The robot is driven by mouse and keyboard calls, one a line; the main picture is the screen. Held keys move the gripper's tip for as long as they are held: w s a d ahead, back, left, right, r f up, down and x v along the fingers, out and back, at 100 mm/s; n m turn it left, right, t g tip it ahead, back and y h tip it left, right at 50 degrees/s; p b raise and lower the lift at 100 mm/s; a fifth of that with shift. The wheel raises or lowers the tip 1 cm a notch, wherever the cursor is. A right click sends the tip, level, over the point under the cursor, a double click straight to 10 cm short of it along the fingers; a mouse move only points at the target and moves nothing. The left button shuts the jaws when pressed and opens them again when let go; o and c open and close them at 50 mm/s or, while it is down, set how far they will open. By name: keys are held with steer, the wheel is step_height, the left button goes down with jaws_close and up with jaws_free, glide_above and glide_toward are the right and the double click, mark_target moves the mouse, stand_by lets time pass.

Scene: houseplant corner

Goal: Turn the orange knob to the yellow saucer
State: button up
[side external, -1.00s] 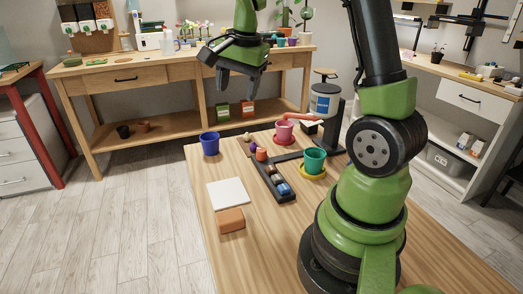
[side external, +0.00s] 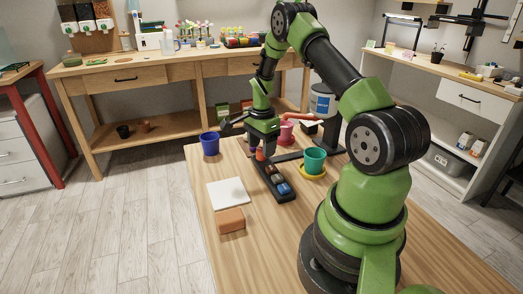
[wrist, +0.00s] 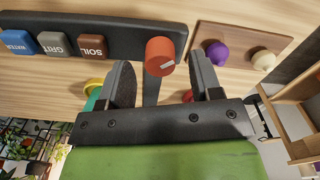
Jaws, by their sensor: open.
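The orange knob (wrist: 158,54) sits on a black panel, with a pale mark on its face near the lower right edge. It also shows in the side view (side external: 260,155), right under my gripper (side external: 262,148). In the wrist view my gripper (wrist: 160,78) is open, with one finger on each side of the knob in the picture and visible gaps; I cannot tell how far above it they are. The yellow saucer (side external: 312,176) lies to the right of the panel, under a teal pot (side external: 314,158). In the wrist view the saucer (wrist: 92,84) is partly hidden behind the left finger.
The panel also carries blocks labelled WATER (wrist: 17,41), GRIT (wrist: 54,44) and SOIL (wrist: 92,46). Purple (wrist: 216,52) and cream (wrist: 263,60) knobs stand beside it.

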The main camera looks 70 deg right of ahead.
steer(key=shift+f, duration=0.95)
